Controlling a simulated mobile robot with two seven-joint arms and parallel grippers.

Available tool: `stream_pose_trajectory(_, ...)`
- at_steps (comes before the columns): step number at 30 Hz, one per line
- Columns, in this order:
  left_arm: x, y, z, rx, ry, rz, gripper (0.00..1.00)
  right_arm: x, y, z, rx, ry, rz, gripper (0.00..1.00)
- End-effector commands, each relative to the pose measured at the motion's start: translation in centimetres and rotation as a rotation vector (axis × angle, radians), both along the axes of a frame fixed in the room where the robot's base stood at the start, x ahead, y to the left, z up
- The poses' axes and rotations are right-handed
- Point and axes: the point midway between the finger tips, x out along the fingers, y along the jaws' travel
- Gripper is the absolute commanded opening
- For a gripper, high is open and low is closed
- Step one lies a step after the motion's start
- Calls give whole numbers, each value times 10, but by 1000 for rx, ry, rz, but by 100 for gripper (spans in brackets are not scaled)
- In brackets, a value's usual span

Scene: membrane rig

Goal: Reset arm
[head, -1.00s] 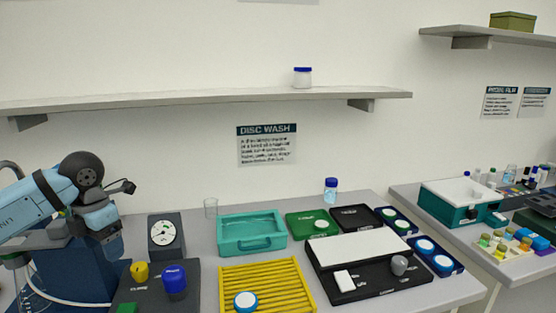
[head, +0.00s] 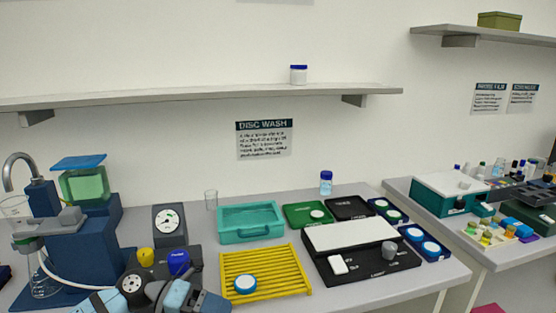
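My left arm shows low at the bottom left of the head view, its dark round joint and light blue links folded in front of the dark control box with the yellow knob (head: 146,256) and the blue knob (head: 179,261). Its gripper (head: 185,295) is mostly cut off or hidden by the wrist, so its fingers cannot be made out. I see nothing held. Part of the arm overlaps the control box in the picture; whether it touches cannot be told. My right gripper is not in view.
A blue stand with a green tank (head: 86,184) is at the left. A gauge (head: 169,223), teal tray (head: 250,236), yellow rack (head: 264,291) and black board with a white plate (head: 350,234) fill the bench. A shelf (head: 210,97) crosses above.

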Motion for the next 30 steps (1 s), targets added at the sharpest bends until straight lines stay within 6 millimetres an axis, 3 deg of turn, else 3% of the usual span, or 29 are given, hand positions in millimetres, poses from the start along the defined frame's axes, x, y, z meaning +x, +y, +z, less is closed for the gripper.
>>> stream_pose_trajectory(1,-9,-14,-3,-128,80,57,71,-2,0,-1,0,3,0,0)
stream_pose_trajectory(5,-13,-27,-2,-418,287,252,71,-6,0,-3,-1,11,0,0)
stream_pose_trajectory(8,-12,-23,-13,-604,475,436,71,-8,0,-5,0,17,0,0)
stream_pose_trajectory(11,-11,-9,-37,-747,675,636,71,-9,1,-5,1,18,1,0)
stream_pose_trajectory(17,-32,33,-123,-917,1120,1078,71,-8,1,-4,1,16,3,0)
stream_pose_trajectory(21,-70,56,-187,-937,1406,1341,71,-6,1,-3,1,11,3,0)
stream_pose_trajectory(24,-102,66,-224,-918,1577,1488,71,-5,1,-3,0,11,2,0)
stream_pose_trajectory(30,-168,78,-279,-848,1866,1710,71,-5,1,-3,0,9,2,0)
